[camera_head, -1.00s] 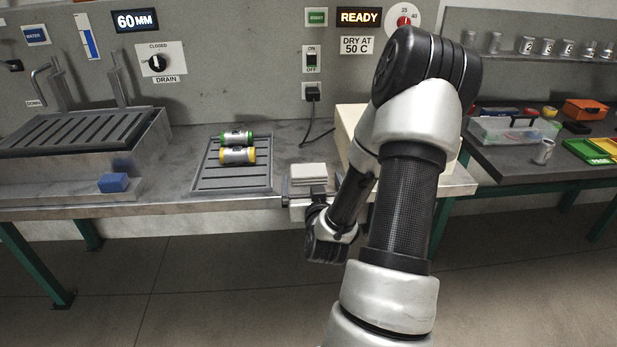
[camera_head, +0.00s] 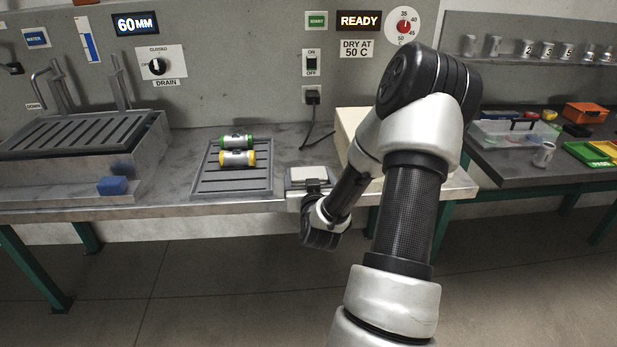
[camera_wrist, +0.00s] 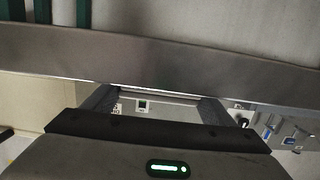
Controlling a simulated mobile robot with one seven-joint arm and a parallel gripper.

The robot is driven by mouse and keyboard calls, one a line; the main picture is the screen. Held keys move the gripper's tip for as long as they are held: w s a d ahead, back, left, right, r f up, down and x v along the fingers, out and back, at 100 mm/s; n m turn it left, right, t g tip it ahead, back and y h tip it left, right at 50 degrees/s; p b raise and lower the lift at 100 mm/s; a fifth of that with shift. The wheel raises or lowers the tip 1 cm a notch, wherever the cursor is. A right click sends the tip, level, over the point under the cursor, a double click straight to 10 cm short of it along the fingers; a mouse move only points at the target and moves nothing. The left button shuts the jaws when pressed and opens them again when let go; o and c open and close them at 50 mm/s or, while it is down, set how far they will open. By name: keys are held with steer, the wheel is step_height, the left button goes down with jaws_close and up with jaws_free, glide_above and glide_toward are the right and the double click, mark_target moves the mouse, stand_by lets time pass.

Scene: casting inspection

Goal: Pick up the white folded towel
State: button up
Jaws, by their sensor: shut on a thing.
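The white folded towel (camera_head: 308,174) shows as a small pale block at the front edge of the grey bench, right of the slotted rack. My gripper (camera_head: 310,185) reaches it from the front, with dark fingers at its sides. It is shut on the towel. In the wrist view, the fingers of my gripper (camera_wrist: 155,98) stand apart, with a thin pale strip between them that looks like the towel's edge. Most of the towel is hidden there. I cannot tell whether the towel touches the bench.
A slotted rack (camera_head: 232,186) with a green-ended can (camera_head: 237,141) and a yellow-ended can (camera_head: 238,158) lies to the left. A blue block (camera_head: 112,186) sits farther left. A cream box (camera_head: 352,122) stands to the right, partly behind my arm. A black cord hangs behind.

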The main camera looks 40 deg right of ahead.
mark_target(309, 172)
step_height(309, 172, up, 10)
steer(key=p, duration=0.2)
steer(key=shift+p, duration=0.4)
